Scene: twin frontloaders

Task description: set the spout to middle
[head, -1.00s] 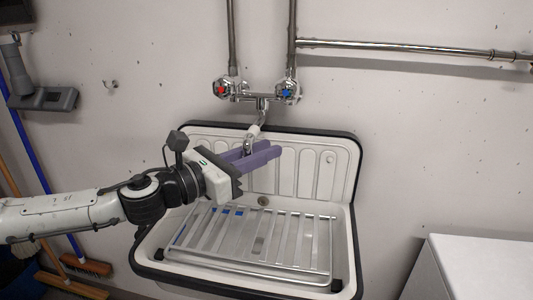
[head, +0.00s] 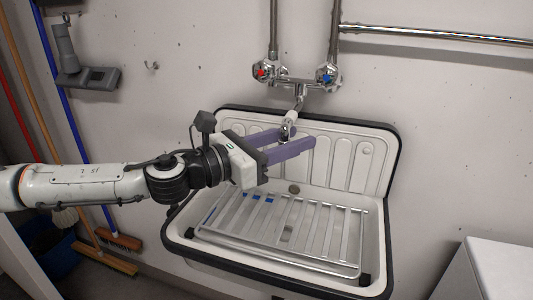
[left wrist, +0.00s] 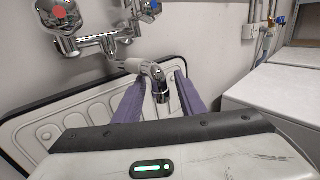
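The chrome spout (head: 289,121) hangs from the wall mixer tap (head: 298,83) above the sink. In the left wrist view the spout (left wrist: 157,80) points toward my camera and its end lies between my two purple fingers. My left gripper (head: 306,137) reaches in from the left and is open, with one finger on each side of the spout's end. In the left wrist view the left gripper (left wrist: 159,78) shows a gap between the spout and at least the right finger; contact at the left finger is unclear. My right gripper is not in view.
The white sink (head: 386,215) with a dark rim stands below, holding a metal rack (head: 335,235). Pipes (head: 430,34) run along the wall. A white appliance (head: 500,268) stands at the lower right. Brooms (head: 62,110) lean at the left.

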